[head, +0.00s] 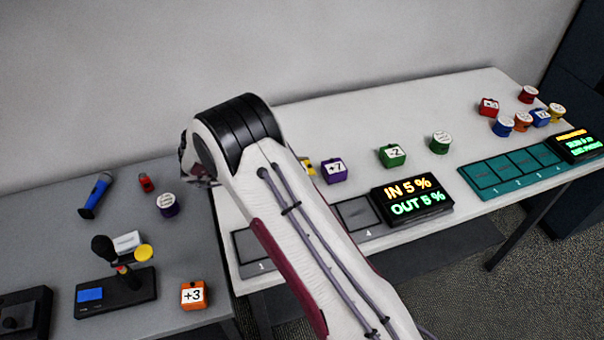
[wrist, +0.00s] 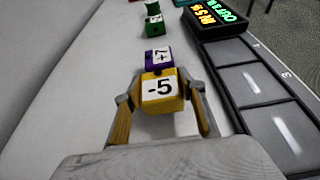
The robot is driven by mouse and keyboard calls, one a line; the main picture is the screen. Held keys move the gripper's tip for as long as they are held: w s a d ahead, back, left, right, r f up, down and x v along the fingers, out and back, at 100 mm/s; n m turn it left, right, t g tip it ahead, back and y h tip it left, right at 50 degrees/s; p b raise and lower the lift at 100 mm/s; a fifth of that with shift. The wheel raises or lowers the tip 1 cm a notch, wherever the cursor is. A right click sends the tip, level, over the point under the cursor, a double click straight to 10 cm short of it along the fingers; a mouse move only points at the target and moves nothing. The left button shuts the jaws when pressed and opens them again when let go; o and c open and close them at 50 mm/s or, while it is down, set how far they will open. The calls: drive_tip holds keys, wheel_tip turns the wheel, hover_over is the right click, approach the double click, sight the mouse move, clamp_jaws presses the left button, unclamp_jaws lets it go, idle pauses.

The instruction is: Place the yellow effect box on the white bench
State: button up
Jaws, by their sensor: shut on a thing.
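The yellow effect box (wrist: 161,88), marked -5, sits between the two fingers of my gripper (wrist: 160,98) in the wrist view. The gripper is shut on it. In the head view only a small yellow corner (head: 309,166) shows past my arm, left of the purple box, and the gripper is hidden. The white bench (wrist: 85,85) lies under the box in the wrist view. I cannot tell whether the box touches the bench top or is held just above it. The bench (head: 462,112) fills the middle and right of the head view.
A purple +7 box (head: 334,170) stands close beyond the yellow box, then green boxes (head: 392,155). A dark slot strip (wrist: 262,95) and lit display (head: 411,199) line the front edge. A grey table (head: 50,235) at left holds an orange +3 box (head: 193,295) and microphones.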

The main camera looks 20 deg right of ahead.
drive_tip(key=shift+f, duration=0.85)
drive_tip(key=shift+f, duration=0.15)
drive_tip(key=o, duration=1.2)
drive_tip(key=shift+r, duration=0.2)
drive_tip(key=v, duration=1.2)
drive_tip(key=shift+f, duration=0.1)
